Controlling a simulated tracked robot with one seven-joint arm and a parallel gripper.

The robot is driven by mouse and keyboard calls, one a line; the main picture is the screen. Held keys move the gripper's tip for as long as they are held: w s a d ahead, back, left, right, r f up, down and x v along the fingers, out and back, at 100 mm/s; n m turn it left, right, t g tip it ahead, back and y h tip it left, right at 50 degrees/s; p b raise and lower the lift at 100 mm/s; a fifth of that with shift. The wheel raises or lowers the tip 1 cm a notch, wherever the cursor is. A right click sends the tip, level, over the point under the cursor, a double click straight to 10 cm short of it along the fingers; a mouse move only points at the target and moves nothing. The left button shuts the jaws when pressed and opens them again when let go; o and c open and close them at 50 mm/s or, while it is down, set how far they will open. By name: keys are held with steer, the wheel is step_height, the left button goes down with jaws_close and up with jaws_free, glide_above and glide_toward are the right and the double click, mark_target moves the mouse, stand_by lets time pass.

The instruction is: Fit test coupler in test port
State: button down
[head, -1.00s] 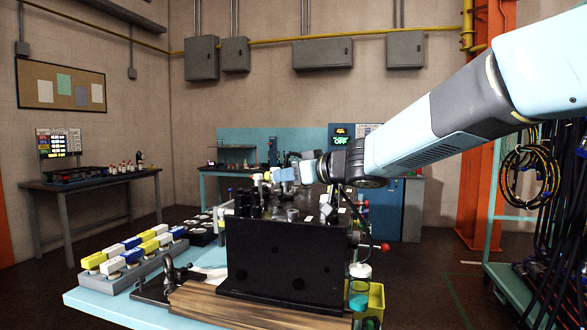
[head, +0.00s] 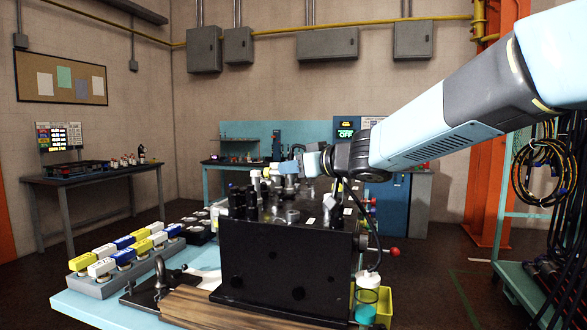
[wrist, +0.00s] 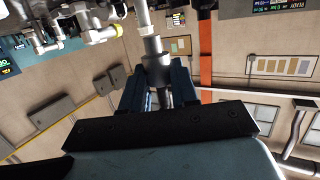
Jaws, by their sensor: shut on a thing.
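My gripper (head: 297,165) is above the top of the black manifold block (head: 285,255) in the head view. In the wrist view its dark blue fingers (wrist: 157,92) are shut on a grey metal cylinder (wrist: 155,62), which looks like the test coupler. A narrower light rod or fitting (wrist: 143,18) lines up with its far end; I cannot tell whether they touch or are one piece. Several dark and metal fittings (head: 250,195) stand on top of the block. I cannot tell which is the test port.
A grey rack of yellow, white and blue blocks (head: 125,252) stands left of the manifold. A black cable (head: 376,235) hangs at its right, above a yellow bin (head: 378,303). A hose cart (head: 530,280) stands far right. Pale pipes and fittings (wrist: 90,25) show in the wrist view.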

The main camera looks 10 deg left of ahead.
steer(key=shift+s+d+m+t+h, duration=0.15)
steer(key=shift+s+m+t+h, duration=0.1)
steer(key=shift+m+t+h, duration=0.55)
steer(key=shift+f, duration=2.9)
steer(key=shift+f, duration=1.2)
steer(key=c, duration=0.8)
jaws_free()
steer(key=shift+s+d, duration=0.1)
steer(key=shift+d, duration=0.05)
steer(key=v, duration=1.3)
steer(key=shift+s+d+f, duration=0.1)
steer(key=shift+s+d, duration=0.1)
steer(key=shift+d, duration=0.1)
